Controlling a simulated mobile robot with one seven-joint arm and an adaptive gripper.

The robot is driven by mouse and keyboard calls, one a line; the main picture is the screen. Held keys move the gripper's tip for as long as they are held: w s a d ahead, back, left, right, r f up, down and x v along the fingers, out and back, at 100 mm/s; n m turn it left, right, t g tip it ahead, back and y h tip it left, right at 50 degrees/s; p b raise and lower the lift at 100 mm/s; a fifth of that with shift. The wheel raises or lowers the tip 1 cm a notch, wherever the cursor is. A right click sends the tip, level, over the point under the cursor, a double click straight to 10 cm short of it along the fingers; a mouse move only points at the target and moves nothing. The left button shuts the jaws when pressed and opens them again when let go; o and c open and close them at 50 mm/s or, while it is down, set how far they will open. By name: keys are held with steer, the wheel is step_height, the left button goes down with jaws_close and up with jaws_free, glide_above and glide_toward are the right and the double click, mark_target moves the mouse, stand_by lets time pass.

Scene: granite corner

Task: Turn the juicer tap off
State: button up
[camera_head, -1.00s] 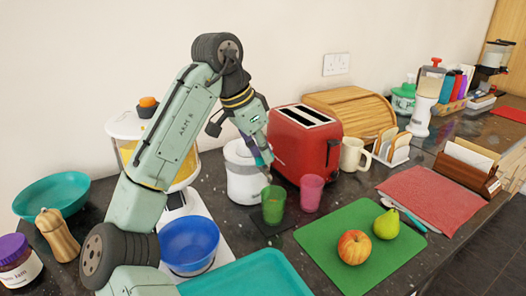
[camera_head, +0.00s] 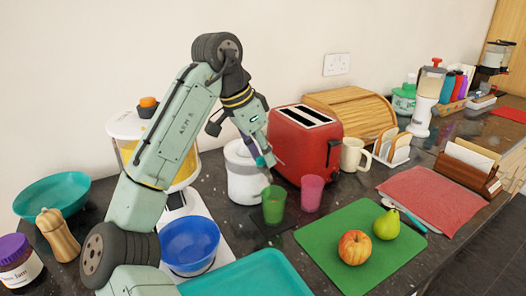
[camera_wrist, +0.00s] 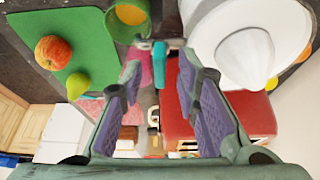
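The juicer (camera_head: 246,182) is a white round appliance left of the red toaster. In the wrist view its white body and cone (camera_wrist: 250,55) fill the upper right. A small teal piece (camera_wrist: 158,50), apparently the tap's lever, hangs from a grey spout part at the upper middle. My gripper (camera_wrist: 160,76) is open, with its purple-padded fingers either side of this piece; I cannot tell whether either touches it. In the head view my gripper (camera_head: 264,156) is at the juicer's right front side, hiding much of the tap. A green cup (camera_head: 273,205) stands below it.
The red toaster (camera_head: 305,150) is close behind my gripper. A pink cup (camera_head: 312,193) stands right of the green cup. A green board (camera_head: 335,255) with an apple (camera_head: 354,247) and pear (camera_head: 386,225) lies in front. A blue bowl (camera_head: 189,243) is at left.

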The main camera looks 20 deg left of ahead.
steer(key=v, duration=1.2)
stand_by(0.3)
